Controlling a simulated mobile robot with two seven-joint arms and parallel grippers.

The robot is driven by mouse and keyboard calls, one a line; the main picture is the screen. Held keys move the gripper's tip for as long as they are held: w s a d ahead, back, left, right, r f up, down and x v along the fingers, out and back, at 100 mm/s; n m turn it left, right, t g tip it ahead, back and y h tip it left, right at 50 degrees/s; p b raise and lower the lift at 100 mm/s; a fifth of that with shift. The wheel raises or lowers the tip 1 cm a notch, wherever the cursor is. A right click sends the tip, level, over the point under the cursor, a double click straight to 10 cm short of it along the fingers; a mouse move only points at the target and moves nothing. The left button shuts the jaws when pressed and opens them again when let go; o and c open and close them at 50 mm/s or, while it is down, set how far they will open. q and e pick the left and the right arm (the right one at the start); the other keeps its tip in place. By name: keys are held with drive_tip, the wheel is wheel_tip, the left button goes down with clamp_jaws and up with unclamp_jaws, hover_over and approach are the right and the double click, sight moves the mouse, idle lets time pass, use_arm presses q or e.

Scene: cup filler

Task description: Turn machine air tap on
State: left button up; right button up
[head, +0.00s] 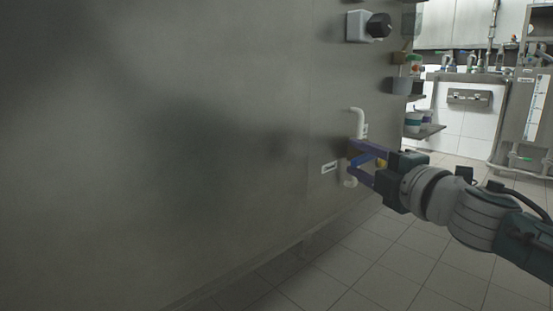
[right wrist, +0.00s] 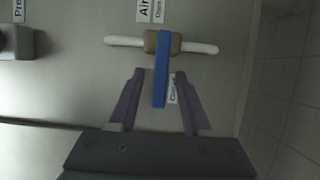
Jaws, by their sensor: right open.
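The air tap shows in the right wrist view as a blue lever (right wrist: 161,72) on a brass valve body (right wrist: 163,42), set in a white pipe (right wrist: 200,47). The lever points from the valve toward my right gripper (right wrist: 159,76). Its purple fingers are open, one on each side of the lever, with gaps visible on both sides. In the head view my right gripper (head: 356,161) is at the machine wall, partly covering the tap; the white pipe (head: 358,122) rises above it. My left gripper is not in view.
A label reading "Air" (right wrist: 151,10) sits beside the valve. A grey box with a black knob (head: 378,25) is higher on the machine wall (head: 180,130). Small shelves with containers (head: 415,120) stand right of the tap. Tiled floor (head: 350,265) below is clear.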

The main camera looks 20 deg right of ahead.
clamp_jaws()
idle(1.4)
